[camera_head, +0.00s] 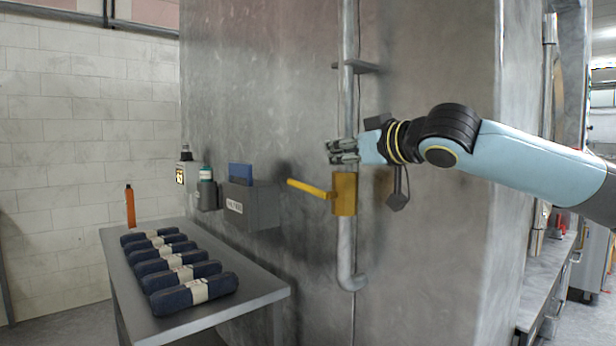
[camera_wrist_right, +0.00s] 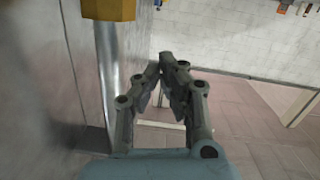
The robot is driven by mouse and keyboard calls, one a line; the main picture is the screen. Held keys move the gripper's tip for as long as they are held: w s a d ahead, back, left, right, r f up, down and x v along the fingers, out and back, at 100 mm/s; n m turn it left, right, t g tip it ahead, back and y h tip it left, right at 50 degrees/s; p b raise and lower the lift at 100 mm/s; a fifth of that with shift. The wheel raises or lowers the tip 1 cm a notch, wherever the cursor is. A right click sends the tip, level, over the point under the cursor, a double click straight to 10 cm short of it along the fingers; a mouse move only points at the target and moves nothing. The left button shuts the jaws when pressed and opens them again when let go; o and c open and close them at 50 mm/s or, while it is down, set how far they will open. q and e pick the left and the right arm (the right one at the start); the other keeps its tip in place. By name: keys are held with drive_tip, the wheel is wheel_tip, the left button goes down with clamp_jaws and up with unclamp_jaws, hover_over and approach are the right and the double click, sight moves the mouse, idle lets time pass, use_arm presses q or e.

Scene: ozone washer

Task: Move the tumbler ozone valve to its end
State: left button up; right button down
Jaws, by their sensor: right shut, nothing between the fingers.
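The ozone valve is a yellow body (camera_head: 344,194) on a vertical grey pipe, with a yellow lever (camera_head: 311,188) that points left and slightly up from it. In the right wrist view a yellow part of the valve (camera_wrist_right: 108,8) shows at the top edge, on the pipe. My right gripper (camera_head: 333,152) is shut and empty, just above the valve body and lever, apart from the lever. Its fingertips (camera_wrist_right: 168,58) meet in the right wrist view, to the right of the pipe. My left gripper is not in view.
The grey pipe (camera_head: 345,240) runs down the metal wall and bends near the bottom. A grey box (camera_head: 262,205) with a blue item is mounted left of the lever. A metal table (camera_head: 250,290) holds several dark rolled bundles and an orange bottle (camera_head: 130,207).

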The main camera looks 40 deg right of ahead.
drive_tip(key=p, duration=0.4)
hover_over(305, 186)
wheel_tip(305, 186, down, 3)
drive_tip(key=shift+f+n+y, duration=0.15)
drive_tip(key=shift+n+y, duration=0.15)
drive_tip(key=shift+d+f, duration=0.15)
drive_tip(key=shift+f, duration=0.45)
